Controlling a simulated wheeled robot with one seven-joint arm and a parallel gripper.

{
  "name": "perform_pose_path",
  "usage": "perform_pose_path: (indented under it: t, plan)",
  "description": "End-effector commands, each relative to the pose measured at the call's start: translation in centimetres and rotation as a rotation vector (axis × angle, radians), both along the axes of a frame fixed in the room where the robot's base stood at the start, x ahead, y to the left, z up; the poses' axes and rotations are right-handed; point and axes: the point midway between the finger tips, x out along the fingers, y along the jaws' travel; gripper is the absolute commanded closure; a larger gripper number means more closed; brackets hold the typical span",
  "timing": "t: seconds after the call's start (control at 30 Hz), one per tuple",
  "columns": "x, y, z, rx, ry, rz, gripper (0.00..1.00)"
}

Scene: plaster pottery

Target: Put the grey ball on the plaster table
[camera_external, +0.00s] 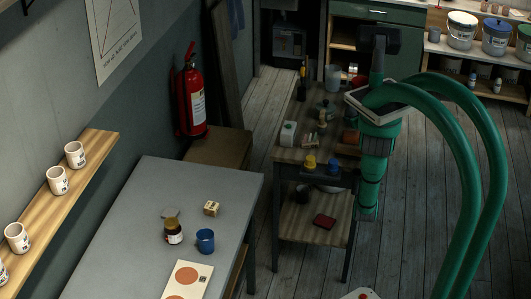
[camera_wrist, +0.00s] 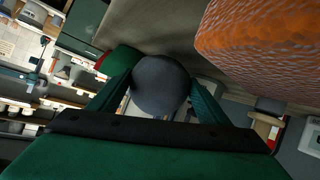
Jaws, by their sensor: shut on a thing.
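In the wrist view my gripper (camera_wrist: 160,90) is shut on a grey ball (camera_wrist: 160,80), with one green finger on each side of it. In the outside view the ball and the fingertips are hidden behind my green arm, which stands at the right end of a dark wooden worktable (camera_external: 282,155). A grey-topped table (camera_external: 150,215) stands at the left front, well apart from my arm. The frames do not show which of the two is the plaster table.
A rough orange block (camera_wrist: 265,40) is close to my gripper at the upper right of the wrist view. The worktable carries several small pots and tools.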

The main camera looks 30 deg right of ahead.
Motion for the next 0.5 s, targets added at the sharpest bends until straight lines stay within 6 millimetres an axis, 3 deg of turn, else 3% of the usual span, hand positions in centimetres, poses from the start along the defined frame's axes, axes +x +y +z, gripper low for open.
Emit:
perform_pose_path:
  t: [0.17, 0.5]
  plan:
    - [0.0, -0.1, -1.3, -0.003, -0.004, -0.001, 0.83]
    - [0.0, -0.1, -1.5, -0.004, -0.006, -0.001, 0.83]
